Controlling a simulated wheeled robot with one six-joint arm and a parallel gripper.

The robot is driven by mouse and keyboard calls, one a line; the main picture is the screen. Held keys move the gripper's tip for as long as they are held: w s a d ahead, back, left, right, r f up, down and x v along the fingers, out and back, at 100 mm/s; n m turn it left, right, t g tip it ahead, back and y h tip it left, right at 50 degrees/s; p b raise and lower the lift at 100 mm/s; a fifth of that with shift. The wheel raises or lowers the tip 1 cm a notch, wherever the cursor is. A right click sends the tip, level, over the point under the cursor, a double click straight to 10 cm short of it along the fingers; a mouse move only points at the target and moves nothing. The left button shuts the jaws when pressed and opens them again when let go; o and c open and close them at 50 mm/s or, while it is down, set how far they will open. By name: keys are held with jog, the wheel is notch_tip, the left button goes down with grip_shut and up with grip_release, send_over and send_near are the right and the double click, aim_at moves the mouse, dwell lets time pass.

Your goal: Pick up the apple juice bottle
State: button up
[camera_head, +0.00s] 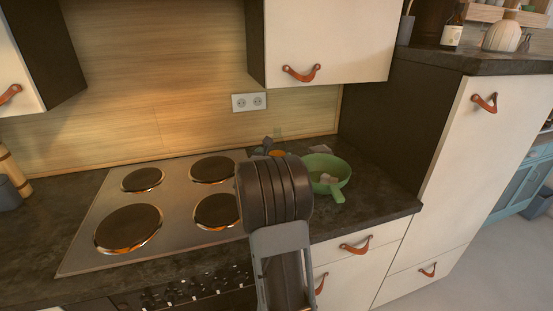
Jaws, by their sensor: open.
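I cannot make out a bottle clearly marked as apple juice. A dark bottle with a pale label (453,28) stands upright on top of the tall cabinet at the upper right; its contents cannot be read. Small blue and orange shapes (268,147) show just above my arm on the counter, too small and covered to name. My arm rises from the bottom centre in front of the counter. It hides part of the counter behind it, and my gripper's fingers cannot be made out.
A cooktop (170,225) with several round plates lies left of my arm. A green pan (328,171) with something pale in it sits to the right. A round beige vase (502,36) stands near the bottle. An upper cabinet (330,40) overhangs the counter. Floor shows at lower right.

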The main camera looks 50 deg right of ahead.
jog(key=shift+p+x, duration=0.3)
jog(key=shift+x, duration=1.35)
jog(key=shift+c, duration=0.3)
jog(key=c, duration=1.3)
jog(key=shift+r, duration=0.1)
jog(key=shift+c, duration=0.2)
